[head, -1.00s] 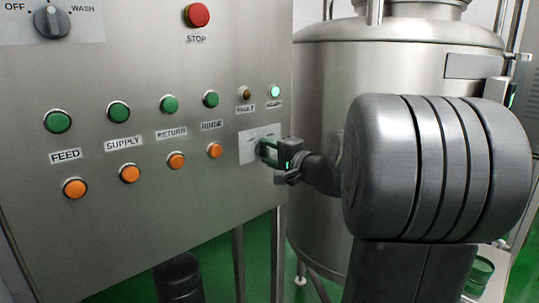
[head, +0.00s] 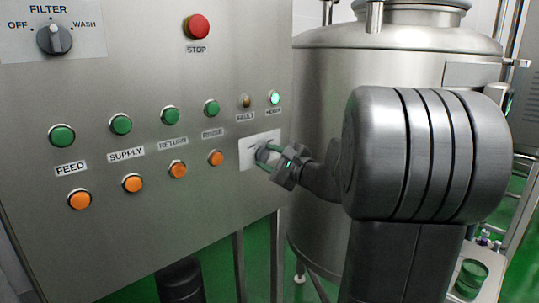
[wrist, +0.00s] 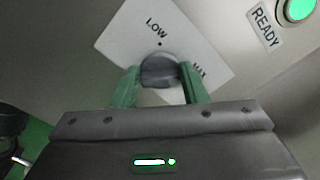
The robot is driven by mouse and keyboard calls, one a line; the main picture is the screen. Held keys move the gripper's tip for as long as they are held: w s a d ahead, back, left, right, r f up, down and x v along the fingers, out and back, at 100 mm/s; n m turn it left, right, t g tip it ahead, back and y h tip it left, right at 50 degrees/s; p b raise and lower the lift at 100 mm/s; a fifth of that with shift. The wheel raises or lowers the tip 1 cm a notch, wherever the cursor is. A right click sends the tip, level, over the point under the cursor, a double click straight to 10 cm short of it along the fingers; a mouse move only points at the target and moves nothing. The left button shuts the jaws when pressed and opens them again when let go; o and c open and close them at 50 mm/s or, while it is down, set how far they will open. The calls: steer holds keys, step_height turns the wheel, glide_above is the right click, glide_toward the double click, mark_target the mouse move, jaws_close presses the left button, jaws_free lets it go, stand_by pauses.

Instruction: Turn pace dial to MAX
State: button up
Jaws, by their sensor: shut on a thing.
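The pace dial (wrist: 159,70) is a round grey knob on a white plate (wrist: 125,45) marked LOW and MAX. In the wrist view the plate looks tilted, with LOW at the upper left and MAX at the right. My gripper (wrist: 158,82) has its two green fingers on either side of the knob, shut on it. In the head view my gripper (head: 269,158) is at the plate (head: 247,158) on the right side of the panel, with its fingers tilted. I cannot make out where the knob's pointer is.
The lit green READY lamp (wrist: 299,9) is above right of the plate. Green buttons (head: 121,124) and orange buttons (head: 132,183) fill the panel to the left, below a red STOP button (head: 197,26) and the FILTER switch (head: 55,40). A steel tank (head: 330,75) stands behind my arm.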

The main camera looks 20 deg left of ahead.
steer(key=shift+r+m, duration=0.1)
steer(key=shift+m, duration=0.3)
steer(key=o, duration=0.9)
steer(key=shift+a, duration=0.1)
steer(key=v, duration=1.3)
steer(key=shift+s+d, duration=0.15)
steer(key=shift+d, duration=0.25)
steer(key=x, duration=1.3)
steer(key=shift+w+a, duration=0.2)
steer(key=shift+a, duration=0.15)
steer(key=shift+d, duration=0.1)
